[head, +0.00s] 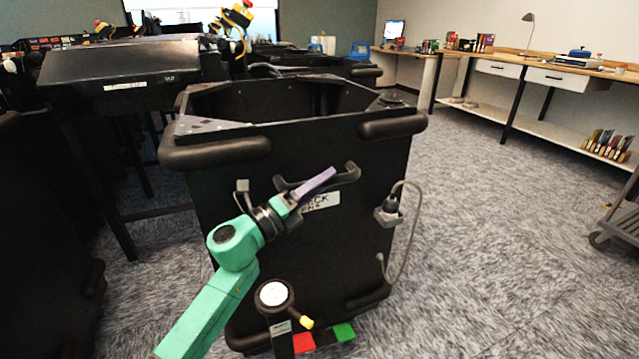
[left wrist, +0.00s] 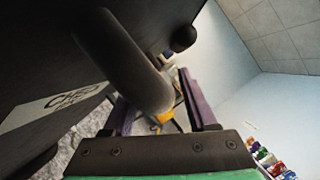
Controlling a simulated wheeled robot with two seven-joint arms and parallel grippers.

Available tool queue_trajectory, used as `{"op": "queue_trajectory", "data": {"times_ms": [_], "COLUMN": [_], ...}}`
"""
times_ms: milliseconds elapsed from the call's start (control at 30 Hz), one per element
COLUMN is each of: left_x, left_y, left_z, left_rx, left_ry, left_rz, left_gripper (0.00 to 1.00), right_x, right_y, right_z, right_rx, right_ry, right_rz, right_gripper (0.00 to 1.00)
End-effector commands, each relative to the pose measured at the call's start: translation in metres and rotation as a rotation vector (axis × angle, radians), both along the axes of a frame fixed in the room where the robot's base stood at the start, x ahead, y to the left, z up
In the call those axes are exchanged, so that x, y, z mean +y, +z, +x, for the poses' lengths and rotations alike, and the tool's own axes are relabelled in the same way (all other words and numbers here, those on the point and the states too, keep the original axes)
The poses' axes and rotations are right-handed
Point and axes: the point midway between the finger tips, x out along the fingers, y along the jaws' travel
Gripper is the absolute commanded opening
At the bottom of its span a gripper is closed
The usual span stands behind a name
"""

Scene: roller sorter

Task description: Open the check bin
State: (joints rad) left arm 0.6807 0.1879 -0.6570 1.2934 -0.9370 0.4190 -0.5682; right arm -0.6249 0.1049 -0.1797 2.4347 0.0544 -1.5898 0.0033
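The check bin (head: 300,250) is a large black open-topped bin in the middle of the head view. A white label (head: 322,200) is on its front, and its lettering also shows in the left wrist view (left wrist: 70,98). A dark bar handle (head: 348,176) sticks out from the front, and it looms in the left wrist view (left wrist: 125,60). My left gripper (head: 312,187), with purple fingers, is at this handle. In the left wrist view its fingers (left wrist: 160,108) are spread, with the handle's curved end between them. Contact cannot be told. My right gripper is out of view.
A round dial (head: 273,294), a yellow-tipped lever (head: 306,322), a red pad (head: 303,343) and a green pad (head: 344,332) sit at the bin's foot. A cabled plug (head: 389,208) hangs at its right. A dark table (head: 125,65) stands left.

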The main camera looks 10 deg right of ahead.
Motion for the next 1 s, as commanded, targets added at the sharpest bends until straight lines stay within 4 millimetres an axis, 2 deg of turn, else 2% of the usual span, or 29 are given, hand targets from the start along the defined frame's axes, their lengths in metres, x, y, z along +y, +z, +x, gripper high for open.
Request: {"op": "queue_trajectory", "data": {"times_ms": [233, 367, 500, 800, 1000], "left_x": [0.001, 0.009, 0.032, 0.093, 0.117], "left_y": [0.001, 0.000, -0.007, -0.025, -0.030], "left_z": [0.000, -0.004, -0.019, -0.061, -0.077], "left_rx": [-0.002, -0.001, 0.001, 0.002, 0.000], "left_ry": [0.002, 0.003, 0.004, 0.002, 0.001], "left_rz": [-0.002, -0.003, -0.001, 0.001, -0.001], "left_gripper": [0.57, 0.57, 0.57, 0.57, 0.57], "right_x": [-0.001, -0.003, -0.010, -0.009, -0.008], "right_y": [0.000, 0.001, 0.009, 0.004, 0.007], "right_z": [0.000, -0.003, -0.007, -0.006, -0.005], "right_rx": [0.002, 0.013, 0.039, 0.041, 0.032], "right_ry": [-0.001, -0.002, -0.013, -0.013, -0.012], "right_rz": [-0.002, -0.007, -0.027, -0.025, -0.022], "right_gripper": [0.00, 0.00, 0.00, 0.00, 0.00]}}
